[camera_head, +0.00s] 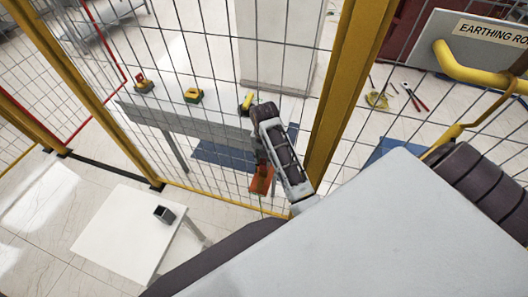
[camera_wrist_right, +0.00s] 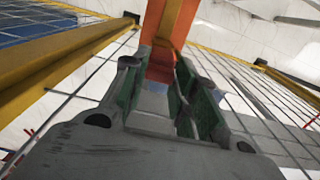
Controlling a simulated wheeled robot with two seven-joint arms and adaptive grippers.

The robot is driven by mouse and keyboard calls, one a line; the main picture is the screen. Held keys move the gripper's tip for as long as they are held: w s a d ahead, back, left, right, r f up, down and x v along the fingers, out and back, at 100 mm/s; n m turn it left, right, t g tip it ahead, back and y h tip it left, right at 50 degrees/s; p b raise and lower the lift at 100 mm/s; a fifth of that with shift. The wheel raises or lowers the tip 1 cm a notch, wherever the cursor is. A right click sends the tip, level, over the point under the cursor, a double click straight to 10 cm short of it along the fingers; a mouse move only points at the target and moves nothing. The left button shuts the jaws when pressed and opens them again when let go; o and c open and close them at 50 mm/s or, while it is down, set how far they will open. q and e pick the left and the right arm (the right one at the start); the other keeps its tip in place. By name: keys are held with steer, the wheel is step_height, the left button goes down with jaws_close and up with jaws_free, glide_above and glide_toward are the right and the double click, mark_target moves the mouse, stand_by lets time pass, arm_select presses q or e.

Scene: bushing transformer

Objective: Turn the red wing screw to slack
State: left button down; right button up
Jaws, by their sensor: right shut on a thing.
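My right gripper (camera_head: 261,158) hangs in front of the mesh fence, near the yellow post, at the middle of the head view. It is shut on an orange-red flat piece (camera_head: 262,181), which sticks out below the fingertips. In the right wrist view the gripper (camera_wrist_right: 162,75) shows green-lined fingers on both sides of the orange-red piece (camera_wrist_right: 170,25), which runs up out of the picture. I cannot tell whether this piece is the red wing screw, and no wing shape shows. My left gripper is not in view.
The yellow post (camera_head: 347,85) and mesh stand close to the right gripper. A white table (camera_head: 115,235) with a small dark box (camera_head: 164,214) is at lower left. Behind the mesh is a grey bench (camera_head: 195,122) with yellow tools. An earthing rod sign (camera_head: 492,33) is at upper right.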

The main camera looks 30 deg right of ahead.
steer(key=shift+n, duration=0.3)
steer(key=shift+c, duration=0.3)
steer(key=n, duration=0.7)
steer(key=shift+n, duration=0.4)
steer(key=n, duration=0.4)
steer(key=shift+d, duration=0.1)
steer(key=n, duration=0.4)
stand_by(0.6)
steer(key=o, duration=1)
steer(key=shift+o, duration=0.2)
steer(key=shift+r, duration=0.1)
